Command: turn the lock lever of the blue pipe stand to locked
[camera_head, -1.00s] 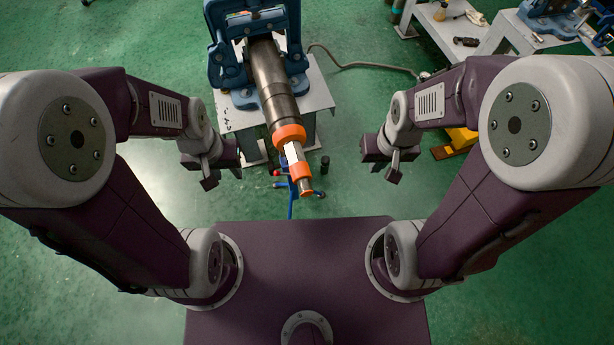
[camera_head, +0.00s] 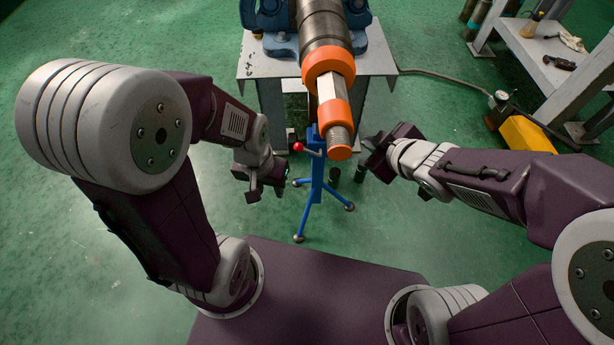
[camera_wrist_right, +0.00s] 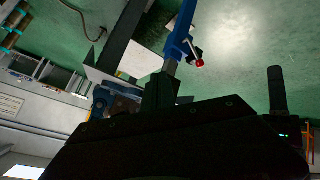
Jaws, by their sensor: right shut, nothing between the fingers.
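The blue pipe stand (camera_head: 317,182) stands on the green floor below the overhanging pipe end, on splayed legs. Its lock lever has a red ball knob (camera_head: 298,146) and points left of the post in the head view. In the right wrist view, the blue post (camera_wrist_right: 181,32) and the red knob (camera_wrist_right: 199,63) show beyond the fingers. My right gripper (camera_head: 371,150) is shut and empty, right of the stand and apart from the lever. My left gripper (camera_head: 264,184) is left of and below the knob, apart from it; its finger gap is unclear.
A steel pipe (camera_head: 325,28) with orange collars (camera_head: 328,70) juts from a blue vise on a grey table (camera_head: 262,68), above the stand. Dark cylinders stand on the floor right of the stand. A yellow box (camera_head: 527,133) and a grey bench are at right. The left floor is clear.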

